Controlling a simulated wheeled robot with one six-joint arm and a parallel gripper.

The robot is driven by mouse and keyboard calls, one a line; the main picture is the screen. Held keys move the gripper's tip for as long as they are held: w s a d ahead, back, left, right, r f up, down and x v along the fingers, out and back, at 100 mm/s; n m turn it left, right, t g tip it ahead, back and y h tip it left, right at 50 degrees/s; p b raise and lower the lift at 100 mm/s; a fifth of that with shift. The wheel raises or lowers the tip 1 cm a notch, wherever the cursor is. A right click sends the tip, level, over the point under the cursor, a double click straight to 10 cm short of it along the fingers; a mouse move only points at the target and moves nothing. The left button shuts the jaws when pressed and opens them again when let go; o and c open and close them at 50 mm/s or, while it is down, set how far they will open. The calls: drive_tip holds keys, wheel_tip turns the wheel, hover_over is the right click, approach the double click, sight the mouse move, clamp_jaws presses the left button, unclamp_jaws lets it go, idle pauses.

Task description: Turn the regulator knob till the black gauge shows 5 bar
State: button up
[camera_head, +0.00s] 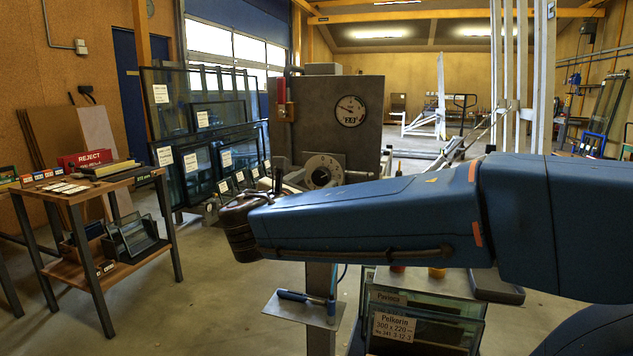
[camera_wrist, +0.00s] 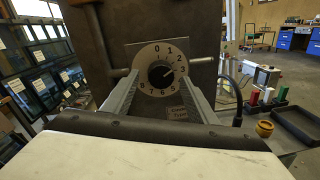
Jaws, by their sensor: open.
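The regulator knob (camera_wrist: 161,74) is black and sits in the middle of a pale numbered dial plate (camera_wrist: 145,60) in the wrist view. Its white mark points right and slightly up, near the 2 and 3. My gripper (camera_wrist: 160,77) is open, with one finger on each side of the knob; I cannot tell whether they touch it. In the head view the knob (camera_head: 320,178) shows on the front of a grey cabinet (camera_head: 322,95).
A red fitting (camera_head: 282,91) is on the cabinet's left side. A workbench (camera_head: 105,185) with a red reject box (camera_head: 85,158) stands at left. Glass panes (camera_head: 215,155) lean behind it. More panes (camera_head: 420,325) stand below my arm. A black tray (camera_wrist: 297,126) lies at right.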

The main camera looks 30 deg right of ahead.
drive_tip(key=shift+x, duration=0.75)
drive_tip(key=c, duration=1.1)
drive_tip(key=shift+o, duration=0.2)
